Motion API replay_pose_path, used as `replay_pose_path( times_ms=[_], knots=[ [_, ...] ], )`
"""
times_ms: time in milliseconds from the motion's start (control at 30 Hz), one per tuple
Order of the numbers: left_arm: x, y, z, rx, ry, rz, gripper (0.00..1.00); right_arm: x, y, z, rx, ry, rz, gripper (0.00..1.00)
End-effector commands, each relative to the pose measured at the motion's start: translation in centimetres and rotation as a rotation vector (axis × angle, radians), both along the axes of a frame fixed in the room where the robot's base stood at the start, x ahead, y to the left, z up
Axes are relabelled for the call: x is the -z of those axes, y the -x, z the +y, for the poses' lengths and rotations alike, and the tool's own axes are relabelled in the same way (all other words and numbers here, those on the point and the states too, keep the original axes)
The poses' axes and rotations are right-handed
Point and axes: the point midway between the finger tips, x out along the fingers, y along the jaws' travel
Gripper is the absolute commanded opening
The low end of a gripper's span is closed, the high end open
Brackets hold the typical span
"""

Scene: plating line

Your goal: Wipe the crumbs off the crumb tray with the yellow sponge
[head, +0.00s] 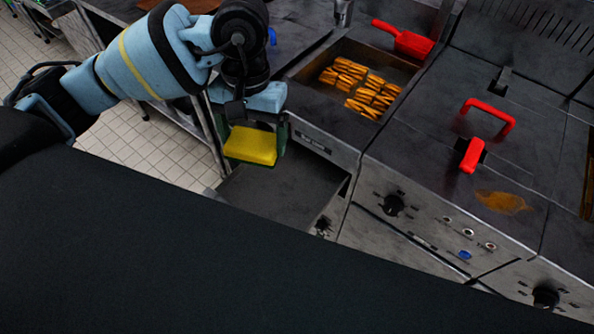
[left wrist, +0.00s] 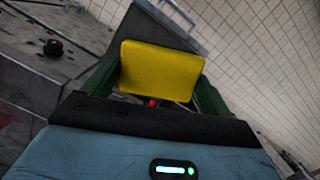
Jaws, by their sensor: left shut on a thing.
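The yellow sponge (head: 250,146) is held by my left gripper (head: 253,135) in the head view. In the left wrist view the sponge (left wrist: 160,71) sits between the two green fingers of the left gripper (left wrist: 158,88). The crumb tray (head: 275,196) is a dark pulled-out tray at the front of the counter, below and around the sponge in the picture. Part of the tray also shows behind the sponge in the left wrist view (left wrist: 146,28). I cannot make out crumbs on it. Whether the sponge touches the tray is unclear. My right gripper is not in view.
A fry bin (head: 313,92) with fries stands behind the tray, with a red-handled scoop (head: 405,39) beside it. A griddle with a red-handled press (head: 471,155) and a brown spill (head: 502,202) lies to the right. Knobs (head: 393,205) stick out of the front panel. Tiled floor lies left.

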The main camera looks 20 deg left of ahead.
Motion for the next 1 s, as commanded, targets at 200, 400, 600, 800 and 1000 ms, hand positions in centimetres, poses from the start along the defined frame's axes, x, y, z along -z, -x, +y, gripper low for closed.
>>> replay_pose_path(
  times_ms=[200, 400, 600, 800, 1000],
  knots=[
    [8.5, -1.9, -2.0, -0.374, -0.011, 0.027, 0.67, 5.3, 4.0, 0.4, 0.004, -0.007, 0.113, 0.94],
    [14.1, -3.8, -3.8, -0.775, -0.012, 0.015, 0.67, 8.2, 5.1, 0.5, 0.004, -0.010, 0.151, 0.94],
    [17.1, -5.2, -5.0, -1.061, -0.003, 0.007, 0.67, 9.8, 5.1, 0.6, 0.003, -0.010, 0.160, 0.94],
    [17.8, -5.8, -5.5, -1.173, 0.006, 0.004, 0.67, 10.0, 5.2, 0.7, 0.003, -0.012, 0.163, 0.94],
    [17.8, -5.8, -5.5, -1.180, 0.006, 0.003, 0.67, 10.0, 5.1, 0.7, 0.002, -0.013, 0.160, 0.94]
  ],
)
